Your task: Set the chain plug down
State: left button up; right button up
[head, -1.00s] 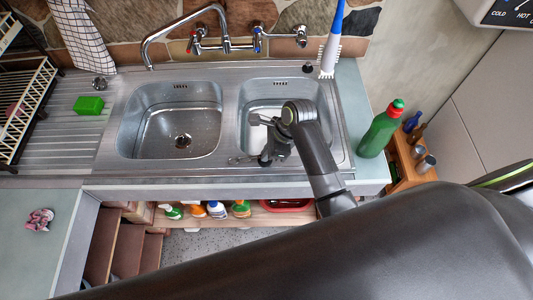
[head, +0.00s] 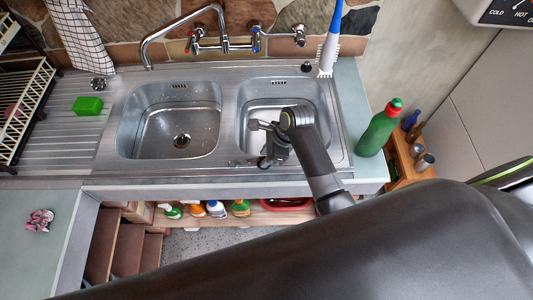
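My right gripper (head: 266,160) points down over the front rim of the right sink basin (head: 244,135). Its fingertips are small and dark from above, and I cannot tell whether they are apart or closed. A small thin metallic piece, perhaps part of the chain plug (head: 240,163), shows just left of the fingertips at the steel rim. The rest of the plug is not clearly visible and may be hidden by the gripper. My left gripper is not in view.
The left basin (head: 133,128) is empty. A green bottle (head: 376,134) stands right of the sink, and a white-and-blue brush (head: 328,50) is at the back right. A green sponge (head: 87,106) lies on the drainer. The front rim left of the gripper looks clear.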

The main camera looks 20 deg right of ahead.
jog(key=shift+r, duration=0.1)
jog(key=b+v, duration=0.1)
jog(key=v, duration=1.1)
jog(key=shift+d, duration=0.1)
